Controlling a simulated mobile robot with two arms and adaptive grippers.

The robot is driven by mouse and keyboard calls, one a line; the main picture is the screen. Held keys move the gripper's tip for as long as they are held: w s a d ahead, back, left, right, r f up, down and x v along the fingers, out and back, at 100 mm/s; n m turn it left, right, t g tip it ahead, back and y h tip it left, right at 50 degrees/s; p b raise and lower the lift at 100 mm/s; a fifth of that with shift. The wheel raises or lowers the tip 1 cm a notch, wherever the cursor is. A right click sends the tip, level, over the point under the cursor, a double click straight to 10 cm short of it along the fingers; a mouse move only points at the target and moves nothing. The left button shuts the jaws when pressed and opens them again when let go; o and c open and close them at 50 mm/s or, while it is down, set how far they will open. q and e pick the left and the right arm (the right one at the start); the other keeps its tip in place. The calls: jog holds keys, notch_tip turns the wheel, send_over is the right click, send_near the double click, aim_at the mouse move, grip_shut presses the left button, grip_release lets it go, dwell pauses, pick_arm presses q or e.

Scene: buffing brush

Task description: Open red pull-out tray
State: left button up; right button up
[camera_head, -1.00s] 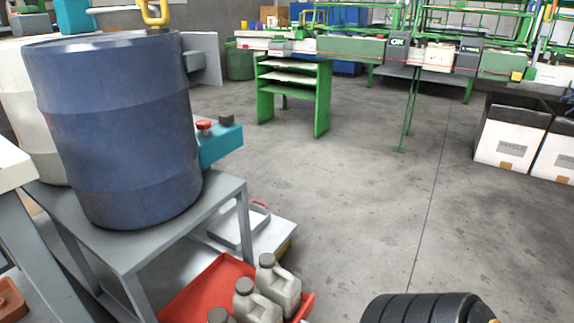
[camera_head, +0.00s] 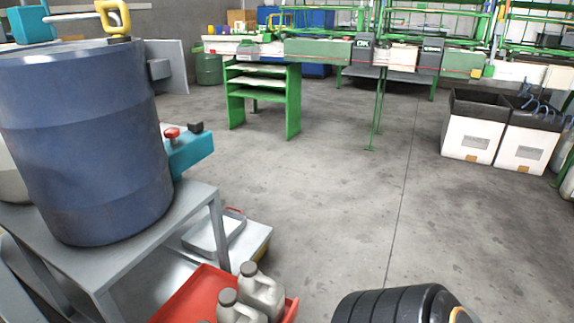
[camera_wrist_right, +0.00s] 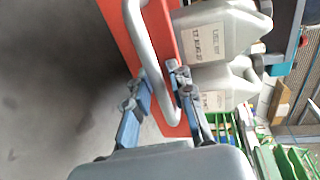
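The red pull-out tray (camera_head: 186,301) is low at the front in the head view, beside the grey table, with grey jugs (camera_head: 262,292) standing in it. In the right wrist view the red tray front (camera_wrist_right: 120,32) runs along the jugs, and its bent grey tube handle (camera_wrist_right: 152,50) reaches down toward me. The two blue fingers of my right gripper (camera_wrist_right: 162,80) are on either side of the handle, close to it. I cannot tell whether they press on it. My left gripper is in no view.
A blue drum (camera_head: 85,140) stands on the grey table (camera_head: 178,212) at the left. A low platform (camera_head: 255,240) lies behind the tray. A green shelf (camera_head: 292,100) and white boxes (camera_head: 472,140) stand farther back. The concrete floor between is clear.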

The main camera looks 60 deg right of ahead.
jog(key=v, duration=1.2)
dwell(0.3)
